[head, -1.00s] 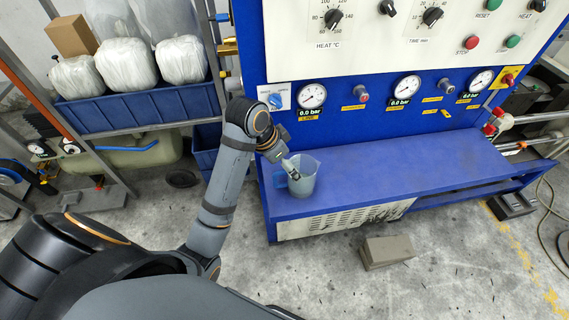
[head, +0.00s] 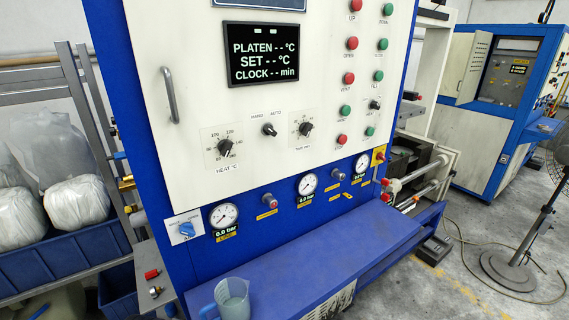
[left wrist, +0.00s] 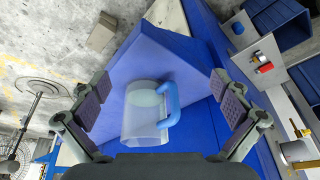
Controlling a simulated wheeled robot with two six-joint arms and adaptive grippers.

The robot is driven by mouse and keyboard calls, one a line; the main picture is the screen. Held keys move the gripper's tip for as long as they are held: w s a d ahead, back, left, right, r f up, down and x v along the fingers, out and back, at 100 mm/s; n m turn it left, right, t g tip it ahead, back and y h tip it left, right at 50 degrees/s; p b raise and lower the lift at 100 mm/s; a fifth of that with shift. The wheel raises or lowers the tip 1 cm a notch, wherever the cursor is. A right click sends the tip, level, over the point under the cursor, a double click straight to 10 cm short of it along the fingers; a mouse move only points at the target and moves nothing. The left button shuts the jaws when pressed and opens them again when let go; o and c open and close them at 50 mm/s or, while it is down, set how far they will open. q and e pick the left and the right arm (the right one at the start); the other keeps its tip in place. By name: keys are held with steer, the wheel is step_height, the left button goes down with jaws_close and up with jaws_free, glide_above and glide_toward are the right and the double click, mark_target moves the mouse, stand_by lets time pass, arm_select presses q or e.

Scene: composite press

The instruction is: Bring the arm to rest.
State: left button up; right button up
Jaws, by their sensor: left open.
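My left gripper (left wrist: 160,96) is open in the left wrist view, with one grey padded finger at each side of the picture. A clear measuring jug with a blue handle (left wrist: 170,103) shows between the fingers, beyond them on the blue bench, and neither finger touches it. In the head view the jug (head: 233,299) stands upright at the near left end of the bench (head: 310,262), cut by the bottom edge. Neither arm shows in the head view now. My right gripper is in no view.
The blue press with its white control panel (head: 215,95) rises behind the bench. A rack with a blue bin (head: 65,255) stands left. A pedestal fan (head: 508,265) and a second machine (head: 505,100) stand right.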

arm_select(q)
steer(key=s+a+f+n+y, duration=0.1)
steer(key=s+a+f+n, duration=0.15)
steer(key=s, duration=0.45)
steer(key=s+a+f+g+b, duration=0.1)
steer(key=s+f+b, duration=0.15)
steer(key=f, duration=1.65)
steer(key=s+a+f+g+b, duration=0.15)
steer(key=f+b, duration=0.25)
steer(key=f, duration=1.4)
steer(key=s+a+f+b, duration=0.1)
steer(key=s+f+b, duration=0.2)
steer(key=s+f, duration=1.3)
steer(key=shift+s+f+b, duration=0.2)
steer(key=shift+f+b, duration=0.1)
steer(key=shift+b, duration=0.1)
steer(key=shift+a, duration=0.1)
